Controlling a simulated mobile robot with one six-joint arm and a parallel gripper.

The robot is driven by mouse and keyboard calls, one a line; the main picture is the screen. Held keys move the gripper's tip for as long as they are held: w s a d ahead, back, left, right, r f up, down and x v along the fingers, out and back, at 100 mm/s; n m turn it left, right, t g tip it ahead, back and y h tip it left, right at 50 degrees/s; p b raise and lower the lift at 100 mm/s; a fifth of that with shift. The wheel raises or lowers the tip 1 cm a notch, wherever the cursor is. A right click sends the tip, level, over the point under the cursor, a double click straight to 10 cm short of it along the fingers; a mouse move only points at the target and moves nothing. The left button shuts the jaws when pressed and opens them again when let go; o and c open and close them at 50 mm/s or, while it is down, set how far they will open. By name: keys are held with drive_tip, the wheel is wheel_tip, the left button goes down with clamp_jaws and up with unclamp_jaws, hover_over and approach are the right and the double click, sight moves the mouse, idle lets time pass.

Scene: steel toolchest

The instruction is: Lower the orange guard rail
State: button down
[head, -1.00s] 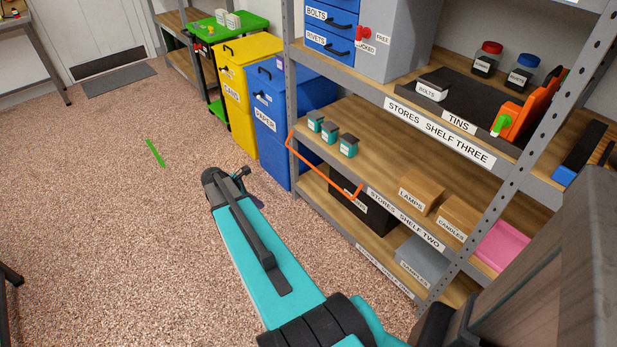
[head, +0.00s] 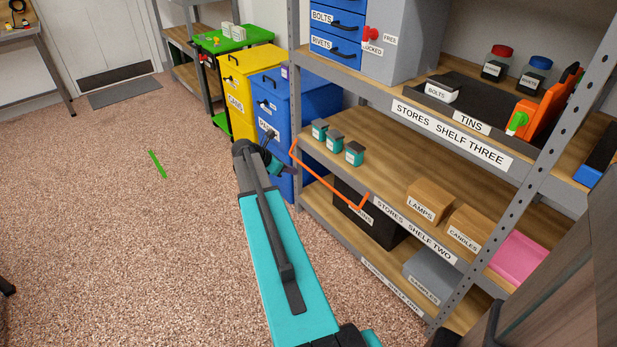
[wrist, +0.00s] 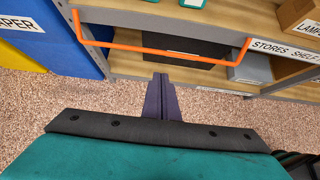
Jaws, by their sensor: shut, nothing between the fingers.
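The orange guard rail (head: 326,182) is a thin bar with short bent ends, at the left front of the shelf labelled stores shelf two. It juts out from the shelf's front edge. In the wrist view the rail (wrist: 160,53) runs across the upper part, ahead of my fingers. My gripper (head: 271,135) is left of the rail in the head view, at the end of my teal arm. In the wrist view my gripper (wrist: 161,78) has its dark fingers together and empty, their tips below the bar in the picture. No contact with the rail shows.
Small teal-sided jars (head: 336,142) stand on shelf two behind the rail. A black box (head: 372,217) sits on the shelf below. A blue bin (head: 262,90) and a yellow bin (head: 235,80) stand left of the shelving. The carpet (head: 100,230) at left is open.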

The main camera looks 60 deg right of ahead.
drive_tip(key=shift+d+f, duration=0.1)
drive_tip(key=shift+f, duration=0.05)
drive_tip(key=b, duration=0.1)
approach(319, 179)
wheel_tip(319, 179, down, 3)
drive_tip(key=d, duration=0.2)
drive_tip(key=shift+s+d+f, duration=0.35)
drive_tip(key=shift+s+d, duration=0.15)
drive_tip(key=shift+d, duration=0.15)
drive_tip(key=shift+s+f, duration=0.1)
